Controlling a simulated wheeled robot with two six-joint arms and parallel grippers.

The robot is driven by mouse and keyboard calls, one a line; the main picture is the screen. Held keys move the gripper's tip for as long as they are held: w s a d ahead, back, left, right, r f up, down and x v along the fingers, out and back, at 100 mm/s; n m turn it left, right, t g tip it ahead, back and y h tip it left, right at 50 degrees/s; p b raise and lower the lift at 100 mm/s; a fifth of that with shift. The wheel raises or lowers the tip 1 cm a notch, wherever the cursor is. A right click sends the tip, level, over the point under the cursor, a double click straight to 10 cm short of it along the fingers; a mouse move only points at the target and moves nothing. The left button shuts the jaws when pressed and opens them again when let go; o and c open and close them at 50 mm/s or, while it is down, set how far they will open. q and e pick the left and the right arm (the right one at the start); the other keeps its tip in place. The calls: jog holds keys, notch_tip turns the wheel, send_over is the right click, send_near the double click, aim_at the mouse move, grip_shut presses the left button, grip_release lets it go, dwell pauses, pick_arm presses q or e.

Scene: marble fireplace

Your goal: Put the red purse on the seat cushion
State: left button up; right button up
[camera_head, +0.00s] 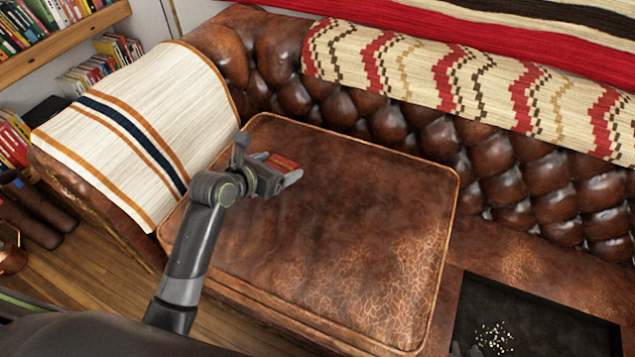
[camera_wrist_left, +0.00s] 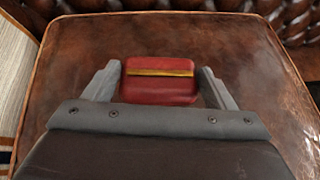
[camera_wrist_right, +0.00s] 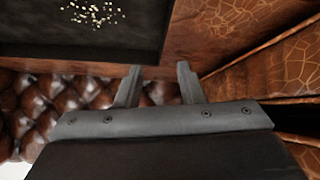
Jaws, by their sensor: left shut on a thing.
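The red purse (camera_wrist_left: 160,88) is a small red case with a gold band, between the fingers of my left gripper (camera_wrist_left: 160,85). In the head view the left gripper (camera_head: 278,172) holds the purse (camera_head: 284,162) over the left part of the brown leather seat cushion (camera_head: 350,230). I cannot tell whether the purse touches the cushion (camera_wrist_left: 240,45). My right gripper (camera_wrist_right: 158,85) shows only in the right wrist view, with its fingers apart and nothing between them.
A tufted leather sofa back (camera_head: 430,130) with a patterned blanket (camera_head: 450,75) runs behind the cushion. A striped cloth (camera_head: 140,120) covers the left armrest. A dark tray (camera_head: 540,330) with pale bits sits at the lower right. The cushion's middle is clear.

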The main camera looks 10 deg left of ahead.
pick_arm(q)
jog(key=shift+n+y, duration=0.5)
jog(key=d+p, duration=0.4)
jog(key=p, duration=0.1)
jog(key=shift+w+d+f, duration=0.15)
jog(key=shift+f, duration=0.05)
jog(key=b, duration=0.2)
send_over(300, 207)
notch_tip(300, 207, down, 6)
jog(key=shift+f, duration=0.2)
notch_tip(300, 207, down, 4)
jog(key=shift+f+b, duration=0.15)
jog(key=shift+b, duration=0.5)
pick_arm(e)
jog(key=s+f+g, duration=0.4)
jog(key=s+f, duration=0.2)
jog(key=s, duration=0.5)
jog(key=s+f+g, duration=0.3)
jog(key=s+f, duration=0.3)
jog(key=s, duration=0.5)
jog(key=shift+a+f+m+g, duration=0.15)
jog(key=shift+f+m+g, duration=0.15)
jog(key=shift+f+g, duration=0.1)
jog(key=shift+s, duration=0.15)
pick_arm(q)
jog(key=o, duration=1)
jog(key=shift+f, duration=0.15)
